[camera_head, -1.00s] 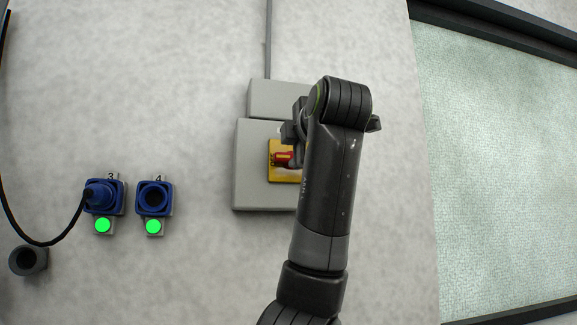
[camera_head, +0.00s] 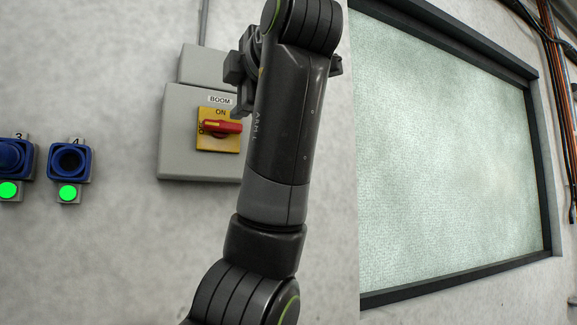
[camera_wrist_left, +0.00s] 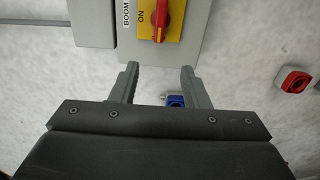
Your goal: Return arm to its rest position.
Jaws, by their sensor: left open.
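My left arm rises through the middle of the head view, in front of the wall. Its left gripper (camera_head: 242,82) is partly hidden behind the arm's upper link. In the left wrist view the gripper (camera_wrist_left: 160,86) is open, with its two fingers apart and nothing between them. The red switch handle (camera_head: 222,127) lies level on a yellow plate (camera_head: 218,145) marked ON, under a BOOM label. In the left wrist view the handle (camera_wrist_left: 161,16) is beyond the fingertips, apart from them. My right gripper is not in view.
A grey switch box (camera_head: 185,150) is fixed to the wall, partly behind my arm. Blue sockets (camera_head: 69,161) with green lights are at the left. A dark-framed window (camera_head: 450,150) fills the right. Red sockets (camera_wrist_left: 293,79) show in the left wrist view.

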